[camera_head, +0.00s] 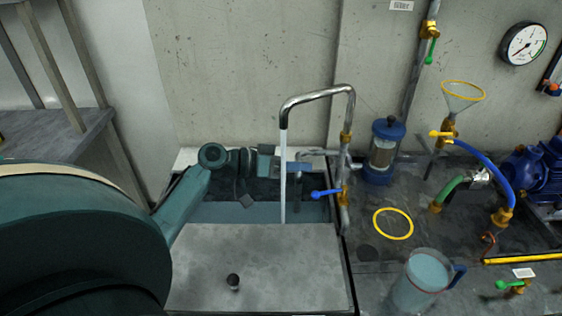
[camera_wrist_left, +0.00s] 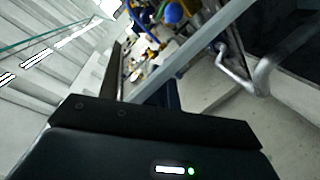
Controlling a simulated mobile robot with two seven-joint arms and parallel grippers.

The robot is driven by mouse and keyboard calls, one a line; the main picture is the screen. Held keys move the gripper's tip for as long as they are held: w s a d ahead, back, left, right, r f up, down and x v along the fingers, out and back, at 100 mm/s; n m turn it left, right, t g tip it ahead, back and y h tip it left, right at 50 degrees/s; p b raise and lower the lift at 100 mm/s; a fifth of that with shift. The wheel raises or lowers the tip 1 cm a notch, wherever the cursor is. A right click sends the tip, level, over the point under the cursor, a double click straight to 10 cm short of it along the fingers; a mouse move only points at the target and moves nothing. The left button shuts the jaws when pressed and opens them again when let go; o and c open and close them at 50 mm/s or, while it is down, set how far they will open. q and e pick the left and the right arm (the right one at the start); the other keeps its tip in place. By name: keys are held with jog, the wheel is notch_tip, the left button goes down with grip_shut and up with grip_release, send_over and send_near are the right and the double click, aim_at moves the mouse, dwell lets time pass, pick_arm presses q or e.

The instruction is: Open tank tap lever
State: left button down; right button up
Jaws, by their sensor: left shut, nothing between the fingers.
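A tap with a blue lever (camera_head: 326,193) sits on the upright pipe (camera_head: 344,170) at the tank's right edge. The lever points left, roughly level. The pipe rises to a curved metal spout (camera_head: 318,93), and a stream of water (camera_head: 283,170) falls from it into the open back of the tank (camera_head: 255,212). My left gripper (camera_head: 298,167) is shut and empty, over the back of the tank behind the stream and a little above the lever. It appears apart from the lever. The left wrist view shows a bent grey pipe (camera_wrist_left: 240,78); the lever cannot be made out there.
A grey lid (camera_head: 260,265) with a dark knob covers the tank's front. To the right are a blue-capped filter (camera_head: 384,150), a yellow ring (camera_head: 393,224), a water-filled jug (camera_head: 420,280), a funnel (camera_head: 462,97), hoses and a blue pump (camera_head: 540,170). A wall stands close behind.

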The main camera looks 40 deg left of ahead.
aim_at(330, 192)
pick_arm(q)
jog(key=shift+w+d+f+p, duration=0.2)
jog(key=shift+d+f+p, duration=0.1)
jog(key=shift+d+f, duration=0.7)
jog(key=shift+w+d+f+p, duration=0.2)
jog(key=shift+d+f+p, duration=0.1)
jog(key=shift+d+f, duration=0.7)
